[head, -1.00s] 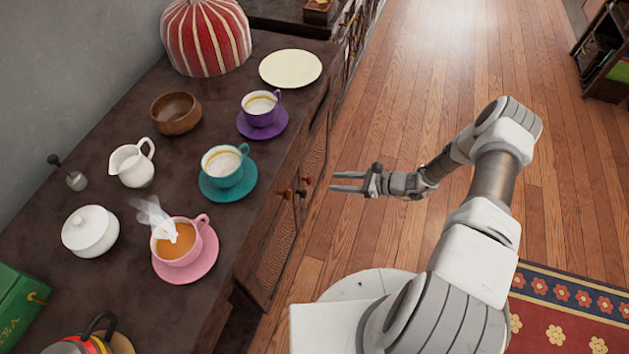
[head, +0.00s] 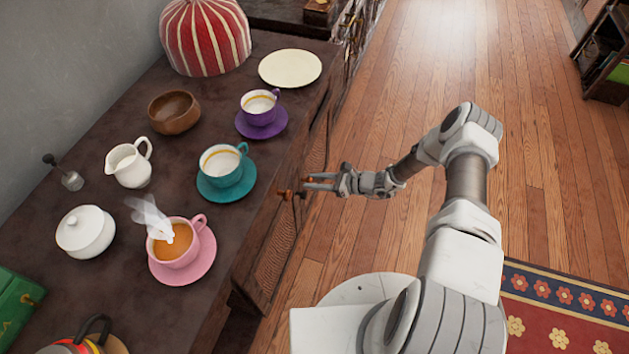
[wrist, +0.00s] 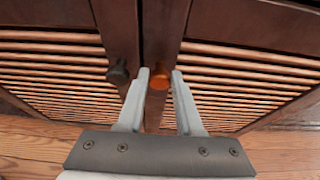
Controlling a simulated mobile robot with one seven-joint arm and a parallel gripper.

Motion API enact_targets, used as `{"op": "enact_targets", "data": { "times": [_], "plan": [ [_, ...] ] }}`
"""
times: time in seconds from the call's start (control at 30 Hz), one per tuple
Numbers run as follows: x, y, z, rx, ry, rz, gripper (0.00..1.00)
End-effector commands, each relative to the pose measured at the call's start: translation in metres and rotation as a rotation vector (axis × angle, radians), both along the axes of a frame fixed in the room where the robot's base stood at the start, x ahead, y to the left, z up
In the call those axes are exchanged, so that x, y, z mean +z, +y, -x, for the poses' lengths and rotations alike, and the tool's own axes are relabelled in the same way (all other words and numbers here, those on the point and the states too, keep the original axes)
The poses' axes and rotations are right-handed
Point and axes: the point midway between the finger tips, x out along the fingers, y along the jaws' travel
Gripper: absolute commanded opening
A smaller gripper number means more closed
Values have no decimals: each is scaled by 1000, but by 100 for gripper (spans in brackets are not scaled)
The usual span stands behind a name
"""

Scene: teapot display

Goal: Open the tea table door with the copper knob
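The tea table (head: 100,110) has two slatted doors side by side. In the wrist view the copper knob (wrist: 160,78) is on the right door (wrist: 240,80), near the seam. A dark knob (wrist: 118,73) is on the left door (wrist: 60,75). Both doors look shut. My gripper (wrist: 160,74) is open, one fingertip on each side of the copper knob; I cannot tell whether either touches it. The dark knob is outside the left finger.
The tabletop holds a teal cup (head: 222,165), a purple cup (head: 261,107), a pink saucer (head: 196,268), a white pitcher (head: 130,165) and several other things. Open wooden floor (head: 430,70) lies right of the table. A rug (head: 560,310) is at lower right.

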Motion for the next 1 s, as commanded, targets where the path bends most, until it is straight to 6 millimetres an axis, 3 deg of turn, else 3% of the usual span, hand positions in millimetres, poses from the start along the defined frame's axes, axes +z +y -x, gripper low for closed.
{"op": "enact_targets", "data": {
  "times": [0.03, 0.13, 1.0],
  "plan": [
    [0, 0, 0, 0, 0, 0, 15],
    [0, 0, 0, 0, 0, 0, 0],
    [0, 0, 0, 0, 0, 0, 0]
  ]
}}
